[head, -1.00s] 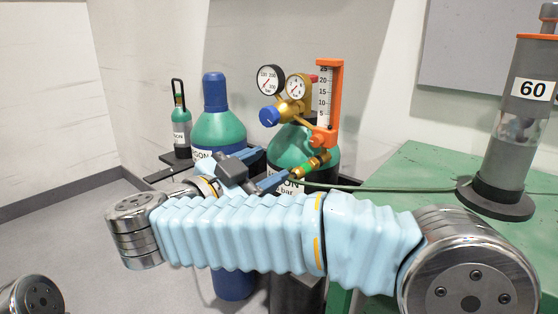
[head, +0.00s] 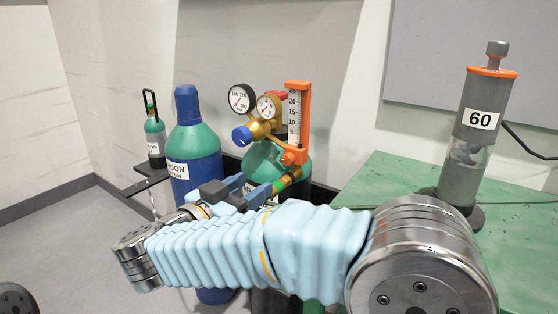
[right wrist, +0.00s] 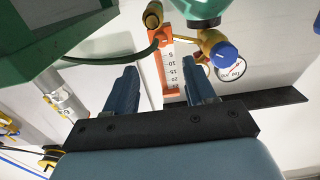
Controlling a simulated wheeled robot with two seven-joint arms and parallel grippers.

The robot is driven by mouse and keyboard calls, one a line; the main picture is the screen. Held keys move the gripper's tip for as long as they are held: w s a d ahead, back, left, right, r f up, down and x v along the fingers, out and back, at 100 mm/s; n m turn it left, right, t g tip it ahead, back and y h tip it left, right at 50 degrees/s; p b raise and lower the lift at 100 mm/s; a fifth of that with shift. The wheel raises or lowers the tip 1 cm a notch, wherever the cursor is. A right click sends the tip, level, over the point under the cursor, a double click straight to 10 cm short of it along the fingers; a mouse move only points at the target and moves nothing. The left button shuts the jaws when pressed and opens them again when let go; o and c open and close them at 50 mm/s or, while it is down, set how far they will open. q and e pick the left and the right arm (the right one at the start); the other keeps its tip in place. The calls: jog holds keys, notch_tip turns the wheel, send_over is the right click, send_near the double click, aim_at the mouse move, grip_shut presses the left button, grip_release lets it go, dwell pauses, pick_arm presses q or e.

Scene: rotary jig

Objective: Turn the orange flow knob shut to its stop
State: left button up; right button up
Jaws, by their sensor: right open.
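The orange flow knob (head: 293,157) sits at the foot of the orange-framed flow meter (head: 303,110) on the gas regulator. My right gripper (head: 247,189) is open and empty, to the left of and below the knob, apart from it in the picture. In the right wrist view its two blue fingers (right wrist: 160,88) are spread. The flow meter (right wrist: 172,72) shows upside down beyond the gap between them. The knob's turn position is too small to read. My left gripper is not in view.
The regulator has two gauges (head: 242,98) and a blue knob (head: 241,136). A blue-and-green cylinder (head: 195,145) stands to the left, a small cylinder (head: 154,135) farther left. A green bench (head: 390,180) at the right bears a grey column marked 60 (head: 480,120).

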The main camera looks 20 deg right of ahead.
aim_at(286, 162)
jog(key=p+x, duration=0.1)
jog(key=x, duration=0.9)
jog(key=shift+w+d, duration=0.25)
jog(key=shift+d, duration=0.05)
jog(key=shift+c, duration=0.3)
grip_shut()
